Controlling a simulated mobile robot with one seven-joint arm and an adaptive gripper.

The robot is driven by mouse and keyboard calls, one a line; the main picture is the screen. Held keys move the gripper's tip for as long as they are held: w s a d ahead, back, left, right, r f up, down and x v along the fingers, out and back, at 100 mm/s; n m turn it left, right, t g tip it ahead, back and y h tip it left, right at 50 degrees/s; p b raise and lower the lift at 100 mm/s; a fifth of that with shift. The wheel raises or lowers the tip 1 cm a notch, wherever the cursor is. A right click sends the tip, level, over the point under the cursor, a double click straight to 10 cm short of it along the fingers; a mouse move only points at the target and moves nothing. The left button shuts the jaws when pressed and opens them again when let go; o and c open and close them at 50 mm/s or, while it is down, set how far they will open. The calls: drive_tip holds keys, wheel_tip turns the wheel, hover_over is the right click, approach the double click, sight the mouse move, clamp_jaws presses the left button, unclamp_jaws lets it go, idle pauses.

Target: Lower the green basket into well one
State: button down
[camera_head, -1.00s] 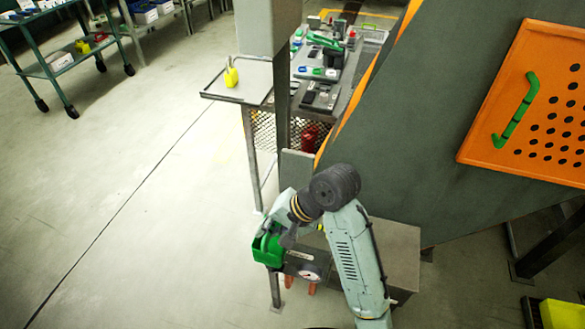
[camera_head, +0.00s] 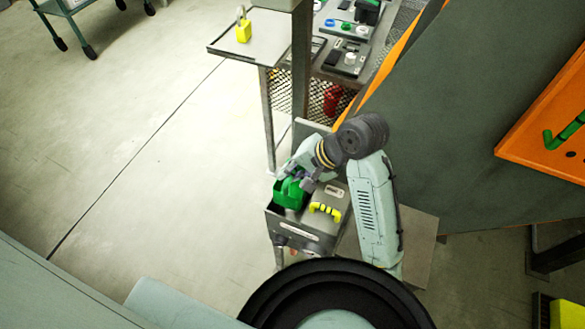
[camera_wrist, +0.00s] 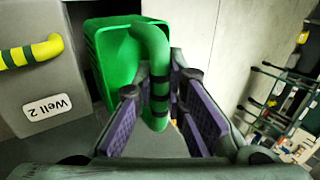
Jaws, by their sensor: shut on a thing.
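The green basket (camera_head: 289,194) is at the open left side of a grey two-well unit (camera_head: 300,236). Its lower part seems to be inside the well's rim, but I cannot tell how deep. My gripper (camera_head: 305,180) is shut on the basket's green handle. The wrist view shows the basket (camera_wrist: 108,58) and my gripper's purple-padded fingers (camera_wrist: 157,88) on either side of the handle, which has dark bands. Beside it is the Well 2 lid (camera_wrist: 30,88), closed, with a yellow-and-green handle (camera_wrist: 32,52); this handle shows in the head view (camera_head: 325,209).
A metal stand with a tray (camera_head: 262,45) holding a yellow item (camera_head: 243,32) stands behind. A large dark green machine panel (camera_head: 460,120) and an orange perforated panel (camera_head: 560,120) are on the right. Open floor lies to the left.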

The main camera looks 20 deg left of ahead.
sight(292, 195)
drive_tip(key=shift+f+b, duration=4.2)
drive_tip(key=shift+f, duration=0.6)
drive_tip(key=shift+s+f, duration=0.1)
drive_tip(key=shift+f+b, duration=0.2)
drive_tip(key=shift+b, duration=0.1)
